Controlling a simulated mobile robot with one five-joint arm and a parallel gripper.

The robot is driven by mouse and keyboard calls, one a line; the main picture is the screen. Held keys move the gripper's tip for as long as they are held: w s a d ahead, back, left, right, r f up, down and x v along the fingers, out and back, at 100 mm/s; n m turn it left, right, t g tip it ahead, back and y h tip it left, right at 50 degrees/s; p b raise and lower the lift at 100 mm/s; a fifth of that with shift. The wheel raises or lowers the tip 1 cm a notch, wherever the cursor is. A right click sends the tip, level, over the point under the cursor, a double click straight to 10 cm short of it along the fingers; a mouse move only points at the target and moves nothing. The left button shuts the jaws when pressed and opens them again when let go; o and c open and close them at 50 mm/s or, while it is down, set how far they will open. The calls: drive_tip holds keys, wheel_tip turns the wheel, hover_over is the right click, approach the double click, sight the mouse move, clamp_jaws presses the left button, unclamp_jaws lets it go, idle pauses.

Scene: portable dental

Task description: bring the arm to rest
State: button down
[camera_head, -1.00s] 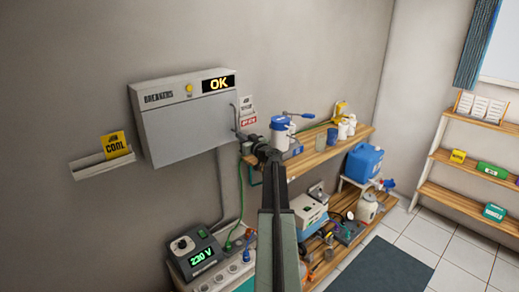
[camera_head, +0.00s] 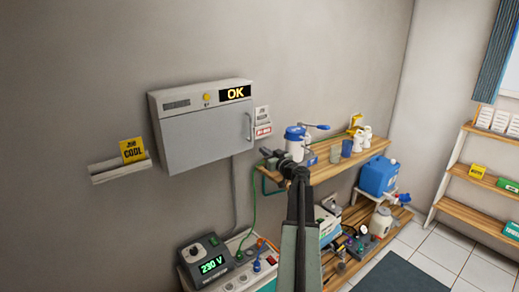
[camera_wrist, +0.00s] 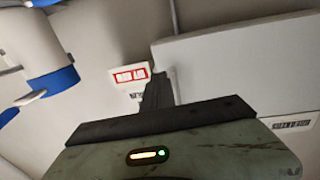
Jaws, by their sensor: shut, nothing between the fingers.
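My arm (camera_head: 300,225) reaches up from the bottom of the head view. My gripper (camera_head: 266,155) is at its far end, just right of and below the grey breaker box, in front of the left end of the upper wooden shelf. In the wrist view the dark fingers (camera_wrist: 157,91) are together with nothing between them, below a red-and-white label (camera_wrist: 131,76) in the picture. I cannot tell how far the fingers are from the wall or shelf.
A blue-and-white container (camera_head: 296,144) stands on the upper shelf (camera_head: 325,172) close by my gripper. A power unit reading 230 V (camera_head: 207,262) is below. Floor at lower right (camera_head: 468,262) looks clear.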

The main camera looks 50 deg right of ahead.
drive_tip(key=v, duration=0.5)
drive_tip(key=shift+s+d, duration=0.3)
drive_tip(key=shift+s, duration=0.1)
drive_tip(key=w+a+f+n+g+y, duration=0.1)
drive_tip(key=w+a+f+g+y, duration=0.3)
drive_tip(key=a, duration=0.9)
drive_tip(key=w+a+f+n+g+y, duration=0.1)
drive_tip(key=w+a+f+n+y, duration=0.3)
drive_tip(key=a, duration=0.9)
drive_tip(key=w+a+f+m+g+y, duration=0.1)
drive_tip(key=w+a+f+g, duration=0.35)
drive_tip(key=a, duration=0.85)
drive_tip(key=s+a+f+g+h, duration=0.1)
drive_tip(key=s+a+f+g, duration=0.1)
drive_tip(key=s+a, duration=0.3)
drive_tip(key=s+a+f+g+h, duration=0.2)
drive_tip(key=s+a+f, duration=0.3)
drive_tip(key=a, duration=0.5)
drive_tip(key=s+a+f+m+g+h, duration=0.1)
drive_tip(key=s+a+f+g, duration=0.3)
drive_tip(key=s+a, duration=0.2)
drive_tip(key=shift+a+f, duration=0.15)
drive_tip(key=shift+a, duration=0.6)
